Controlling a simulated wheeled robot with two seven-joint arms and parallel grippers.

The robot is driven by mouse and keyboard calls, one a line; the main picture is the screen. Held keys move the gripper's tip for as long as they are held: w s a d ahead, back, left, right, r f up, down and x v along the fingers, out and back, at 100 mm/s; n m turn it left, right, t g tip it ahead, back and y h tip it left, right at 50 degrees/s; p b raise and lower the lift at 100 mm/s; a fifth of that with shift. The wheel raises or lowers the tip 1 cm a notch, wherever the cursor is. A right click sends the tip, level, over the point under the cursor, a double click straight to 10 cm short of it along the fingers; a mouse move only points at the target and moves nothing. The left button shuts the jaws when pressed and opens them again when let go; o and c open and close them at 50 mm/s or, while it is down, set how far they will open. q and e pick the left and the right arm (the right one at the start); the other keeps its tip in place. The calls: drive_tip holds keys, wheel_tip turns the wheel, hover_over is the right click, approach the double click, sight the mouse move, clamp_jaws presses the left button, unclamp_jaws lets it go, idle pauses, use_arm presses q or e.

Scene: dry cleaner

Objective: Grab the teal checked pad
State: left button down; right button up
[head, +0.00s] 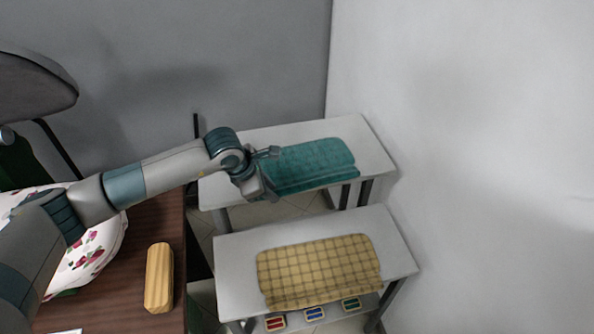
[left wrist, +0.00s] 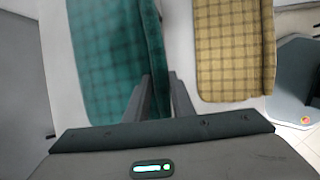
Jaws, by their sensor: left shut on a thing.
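The teal checked pad (head: 312,165) lies on the far white table, its near edge hanging toward the front. It also shows in the left wrist view (left wrist: 108,60), with its darker edge strip running down between the fingers. My left gripper (head: 270,172) is at the pad's left end and is shut on its edge. In the left wrist view the two fingers (left wrist: 162,95) stand on either side of that edge. My right gripper is not in view.
A yellow checked pad (head: 318,268) lies on the nearer white table (head: 232,250). Small coloured trays (head: 314,313) sit below it. A wooden block (head: 159,278) and a floral cushion (head: 98,245) are on the brown table at left. A white wall bounds the right.

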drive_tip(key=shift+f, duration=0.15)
